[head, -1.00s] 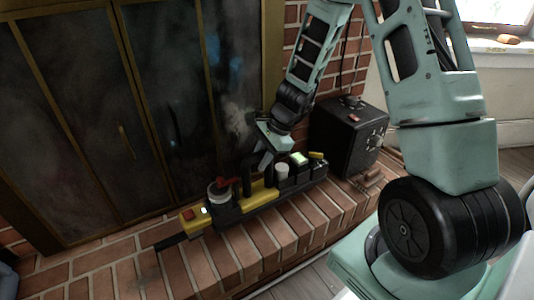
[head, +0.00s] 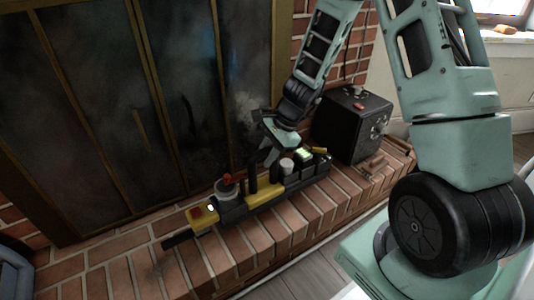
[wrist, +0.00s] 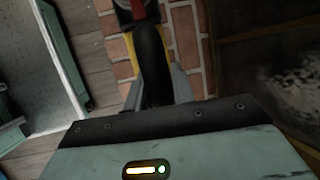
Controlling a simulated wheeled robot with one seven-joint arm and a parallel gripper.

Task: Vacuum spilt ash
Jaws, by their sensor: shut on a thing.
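A yellow and black handheld vacuum (head: 262,194) lies along the brick hearth, its flat black nozzle (head: 178,240) toward the lower left. It has a red part and a clear round cup near its front. My gripper (head: 270,153) is over the vacuum's rear half, shut on its black handle. In the wrist view, the curved black handle (wrist: 152,50) runs between the grey fingers. A faint dark, ashy smudge (head: 160,268) shows on the bricks near the nozzle.
The brick hearth (head: 222,258) is a raised ledge with a front edge above a wood floor. Sooty glass fireplace doors (head: 110,120) stand close behind the vacuum. A black box with knobs (head: 350,123) sits at the hearth's right end, with small brick-coloured pieces (head: 372,163) beside it.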

